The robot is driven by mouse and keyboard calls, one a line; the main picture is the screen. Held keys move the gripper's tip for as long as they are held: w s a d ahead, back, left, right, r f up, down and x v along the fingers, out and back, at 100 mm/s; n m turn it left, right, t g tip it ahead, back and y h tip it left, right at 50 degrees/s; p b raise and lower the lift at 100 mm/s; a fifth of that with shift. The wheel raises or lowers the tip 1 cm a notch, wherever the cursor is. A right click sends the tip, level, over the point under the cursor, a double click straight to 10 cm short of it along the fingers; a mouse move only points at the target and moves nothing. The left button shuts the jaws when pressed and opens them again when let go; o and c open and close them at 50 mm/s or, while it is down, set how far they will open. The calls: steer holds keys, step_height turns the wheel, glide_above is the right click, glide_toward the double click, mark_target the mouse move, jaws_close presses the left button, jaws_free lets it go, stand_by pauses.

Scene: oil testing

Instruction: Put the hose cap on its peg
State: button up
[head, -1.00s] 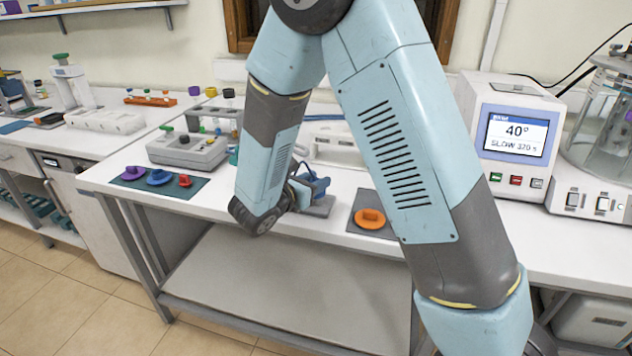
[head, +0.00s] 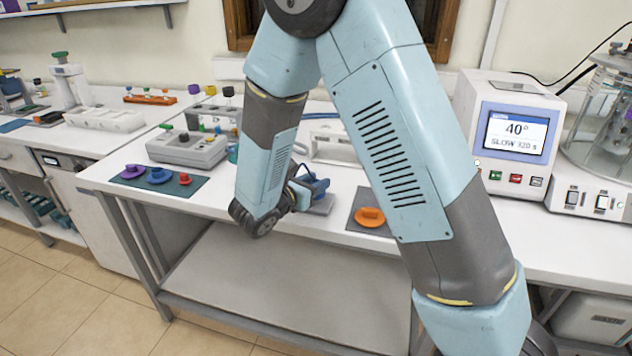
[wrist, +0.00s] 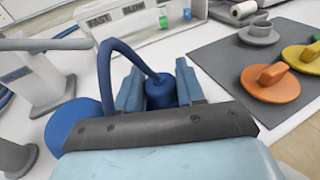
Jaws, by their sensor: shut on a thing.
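My gripper (wrist: 158,76) is shut on the dark blue hose cap (wrist: 162,92), a short cylinder between the two fingers. A blue hose (wrist: 122,52) arches from it to the left and down behind my wrist. A wide blue round piece (wrist: 70,125) shows at the left, partly hidden by my wrist. In the head view my gripper (head: 312,190) is low over the bench front, largely behind my forearm, and the cap cannot be told apart there. I cannot tell which part is the peg; a grey upright post (wrist: 45,85) stands at the left.
A dark mat (wrist: 215,60) at the right carries orange (wrist: 270,92), yellow and grey knobbed discs. A white unit with printed labels (wrist: 125,12) stands behind the gripper. A grey rounded piece (wrist: 15,158) is at the lower left. The heated-bath display (head: 515,135) is far right.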

steer(key=o, duration=0.8)
steer(key=shift+c, duration=0.2)
steer(key=v, duration=1.1)
steer(key=shift+f, duration=0.1)
stand_by(0.4)
steer(key=s+d+r+m+g, duration=0.2)
steer(key=d+r+m+g, duration=0.15)
steer(key=d, duration=0.25)
steer(key=s+d+r+m+g+y, duration=0.1)
steer(key=s+d+r+m+g, duration=0.15)
steer(key=d+m, duration=0.35)
steer(key=s+d+r+m+g, duration=0.1)
steer(key=d+r+m+g, duration=0.2)
steer(key=d, duration=0.4)
steer(key=s+d+r+m+t+y, duration=0.2)
steer(key=s+d+r+m+y, duration=0.5)
steer(key=s+m, duration=0.5)
step_height(320, 180, up, 3)
steer(key=m+y, duration=0.2)
steer(key=m, duration=0.1)
steer(key=shift+f+t+y, duration=0.2)
steer(key=shift+t+y, duration=0.1)
steer(key=shift+y, duration=0.1)
